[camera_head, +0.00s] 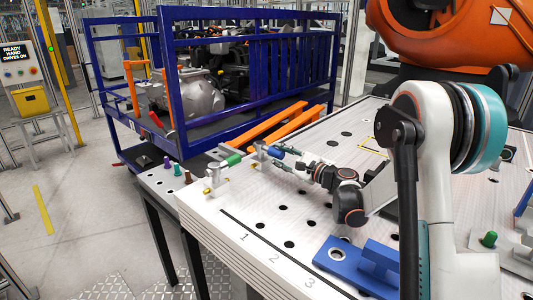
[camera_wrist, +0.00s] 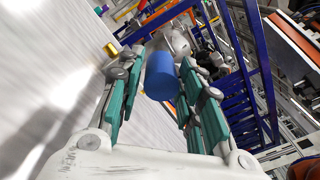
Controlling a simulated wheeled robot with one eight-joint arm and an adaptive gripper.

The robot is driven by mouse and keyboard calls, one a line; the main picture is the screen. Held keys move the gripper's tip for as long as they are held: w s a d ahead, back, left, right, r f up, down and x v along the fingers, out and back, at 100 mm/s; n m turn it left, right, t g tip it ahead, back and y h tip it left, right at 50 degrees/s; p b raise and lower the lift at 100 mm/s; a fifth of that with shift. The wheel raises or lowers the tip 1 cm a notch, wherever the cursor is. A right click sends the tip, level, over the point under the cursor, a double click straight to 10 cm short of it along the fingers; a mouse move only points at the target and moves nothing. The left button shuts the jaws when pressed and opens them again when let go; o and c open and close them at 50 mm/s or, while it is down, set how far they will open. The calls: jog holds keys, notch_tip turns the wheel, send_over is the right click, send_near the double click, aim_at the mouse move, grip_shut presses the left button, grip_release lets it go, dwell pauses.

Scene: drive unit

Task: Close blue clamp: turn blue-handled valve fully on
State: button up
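The blue handle (camera_wrist: 161,76) is a cylinder between the two teal-padded fingers of my gripper (camera_wrist: 155,95) in the wrist view. In the head view the blue handle (camera_head: 276,152) sits on a small metal clamp (camera_head: 258,158) near the far edge of the white table. My gripper (camera_head: 300,166) reaches toward it from the right, and its dark fingertips are small there. A green-handled clamp (camera_head: 217,172) stands to the left. Contact with the blue handle is not visible.
The perforated white table (camera_head: 270,215) has free room in front, by the numbers. A blue fixture (camera_head: 360,262) lies at the near side. A blue cage (camera_head: 245,65) holding a drive unit stands behind the table, with orange bars (camera_head: 272,125). An orange robot arm (camera_head: 440,35) is at upper right.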

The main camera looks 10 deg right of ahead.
aim_at(267, 149)
jog(key=b+x, duration=0.1)
jog(key=x, duration=0.5)
jog(key=shift+w+a, duration=0.2)
jog(key=shift+w, duration=0.05)
grip_shut()
